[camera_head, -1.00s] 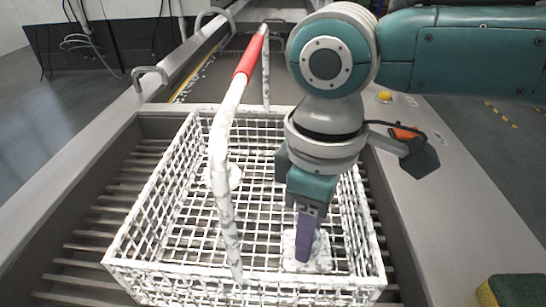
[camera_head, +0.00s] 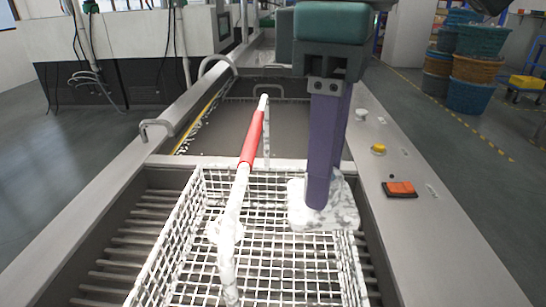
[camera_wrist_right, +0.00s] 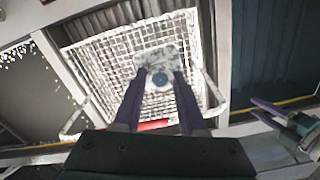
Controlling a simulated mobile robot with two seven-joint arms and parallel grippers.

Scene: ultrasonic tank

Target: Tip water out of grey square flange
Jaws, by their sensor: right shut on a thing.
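The square flange (camera_head: 345,208), speckled white and grey, is held by my right gripper (camera_head: 318,200), whose purple fingers are shut on it. It looks roughly level and appears raised above the far right part of the white wire basket (camera_head: 190,222). In the right wrist view the flange (camera_wrist_right: 148,60) sits at the fingertips (camera_wrist_right: 161,78), with a dark bluish round patch in its middle. I cannot tell whether that patch is water. A teal and purple part, probably my left gripper (camera_wrist_right: 268,110), shows at the right of that view; its jaw state is unclear.
The basket's handle has a red grip (camera_head: 252,138) and rises left of the flange. A white lump (camera_head: 225,232) shows by the handle. Beyond is a tank opening (camera_head: 225,128). The right ledge carries a yellow button (camera_head: 378,149) and an orange switch (camera_head: 401,188).

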